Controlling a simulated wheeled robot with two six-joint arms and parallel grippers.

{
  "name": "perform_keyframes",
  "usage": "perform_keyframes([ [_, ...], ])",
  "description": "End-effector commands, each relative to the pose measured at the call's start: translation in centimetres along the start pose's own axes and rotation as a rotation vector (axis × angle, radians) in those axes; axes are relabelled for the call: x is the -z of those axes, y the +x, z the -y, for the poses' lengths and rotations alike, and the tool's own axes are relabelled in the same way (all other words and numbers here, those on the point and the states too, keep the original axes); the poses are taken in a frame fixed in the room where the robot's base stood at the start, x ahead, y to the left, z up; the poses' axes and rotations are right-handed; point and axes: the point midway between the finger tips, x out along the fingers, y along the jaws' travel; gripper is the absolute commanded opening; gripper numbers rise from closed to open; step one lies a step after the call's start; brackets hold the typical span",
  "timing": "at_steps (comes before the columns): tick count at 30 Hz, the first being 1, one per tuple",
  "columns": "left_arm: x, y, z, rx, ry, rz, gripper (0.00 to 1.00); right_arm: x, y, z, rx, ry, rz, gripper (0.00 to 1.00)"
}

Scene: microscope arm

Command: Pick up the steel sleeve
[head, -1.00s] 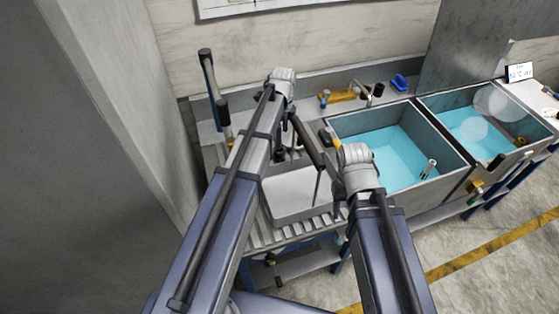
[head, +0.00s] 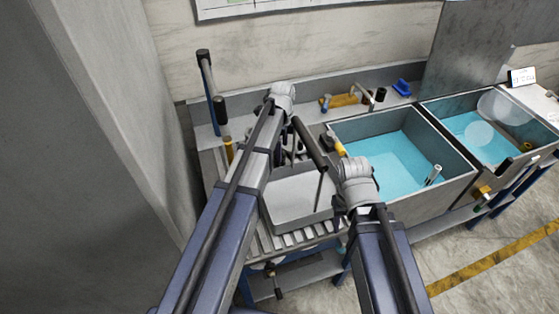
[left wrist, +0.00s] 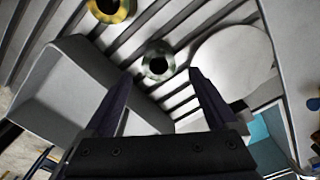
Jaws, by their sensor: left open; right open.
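A short grey-green metal ring with a dark bore, which looks like the steel sleeve (left wrist: 158,62), stands on the slatted rack in the left wrist view. My left gripper (left wrist: 160,78) is open, its two dark fingers pointing toward the sleeve, one to each side of it in the picture. Nothing is between the fingertips that I can see gripped; the remaining gap is hard to judge. In the head view my left arm hides most of that gripper and the sleeve. My right gripper (head: 340,207) is open near the front of the grey tray, its fingers barely visible.
A brass-coloured ring (left wrist: 108,8) stands near the sleeve. A pale round disc (left wrist: 232,62) lies to its right. The grey tray (head: 296,198) lies on the slatted rack (head: 290,238). A water-filled sink (head: 395,155) is to the right, another beyond it.

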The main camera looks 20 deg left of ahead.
Motion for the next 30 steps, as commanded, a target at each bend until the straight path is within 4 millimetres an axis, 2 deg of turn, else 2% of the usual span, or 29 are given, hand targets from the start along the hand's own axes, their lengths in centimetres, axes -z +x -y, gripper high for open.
perform_keyframes([
  [13, -0.7, 4.9, -0.1, 0.000, 0.000, 0.000, 0.92, 0.3, 4.9, 0.5, 0.000, 0.002, 0.000, 0.50],
  [22, -0.7, 5.0, -0.1, 0.000, 0.000, 0.000, 0.92, 0.3, 5.0, 0.5, 0.000, 0.002, 0.000, 0.50],
  [23, -0.7, 5.0, -0.1, 0.000, 0.000, 0.000, 0.90, 0.3, 5.0, 0.5, 0.000, 0.002, 0.000, 0.50],
  [30, -0.7, 5.0, -0.1, 0.000, 0.000, 0.000, 0.63, 0.3, 5.0, 0.5, 0.000, 0.002, 0.000, 0.50],
])
